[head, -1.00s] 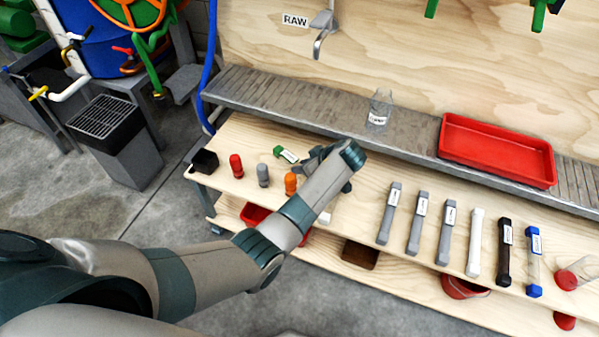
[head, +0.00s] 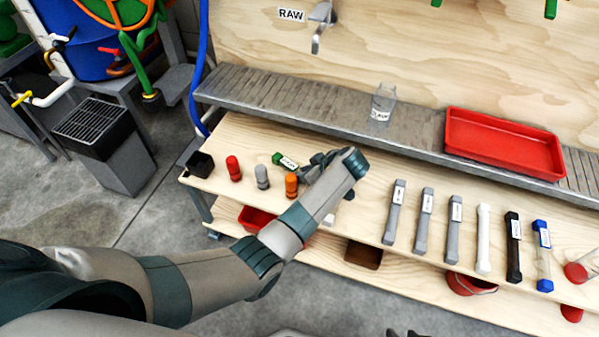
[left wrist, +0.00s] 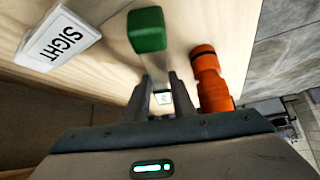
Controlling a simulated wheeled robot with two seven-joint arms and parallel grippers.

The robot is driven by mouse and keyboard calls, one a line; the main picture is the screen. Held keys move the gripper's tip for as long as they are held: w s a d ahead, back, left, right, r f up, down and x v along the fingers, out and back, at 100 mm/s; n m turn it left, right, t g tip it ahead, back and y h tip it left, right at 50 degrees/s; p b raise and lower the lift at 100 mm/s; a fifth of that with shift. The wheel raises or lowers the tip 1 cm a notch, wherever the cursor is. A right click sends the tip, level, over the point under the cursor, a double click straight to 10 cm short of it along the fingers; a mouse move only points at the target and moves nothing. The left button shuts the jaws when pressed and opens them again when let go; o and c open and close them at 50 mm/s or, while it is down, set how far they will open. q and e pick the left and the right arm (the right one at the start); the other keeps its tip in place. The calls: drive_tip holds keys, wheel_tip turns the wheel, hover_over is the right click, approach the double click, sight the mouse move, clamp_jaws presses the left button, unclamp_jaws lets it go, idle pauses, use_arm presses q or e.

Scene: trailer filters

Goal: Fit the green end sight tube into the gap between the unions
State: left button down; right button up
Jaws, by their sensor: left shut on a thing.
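The green end sight tube (head: 277,158) lies at the left part of the wooden bench, its green end and a white label showing past my gripper. My left gripper (head: 313,165) is shut on it, and the hand hides most of the tube. In the left wrist view the green end (left wrist: 147,30) stands out beyond the two fingers (left wrist: 163,92), with a small green and white patch between them. Two dark tips at the bottom edge look like my right gripper (head: 405,333); its opening is unclear. I cannot make out the unions or their gap.
An orange fitting (head: 291,186) stands close to my left gripper, with grey (head: 262,177) and red (head: 233,168) ones further left. A black cup (head: 200,164) is at the bench corner. Several labelled tubes lie right. A glass jar (head: 382,103) and red tray (head: 503,143) stand on the shelf.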

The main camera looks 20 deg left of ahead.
use_arm(q)
drive_tip(key=shift+d+r, duration=0.1)
drive_tip(key=shift+f, duration=0.2)
drive_tip(key=c, duration=1.5)
unclamp_jaws()
drive_tip(key=shift+r, duration=0.1)
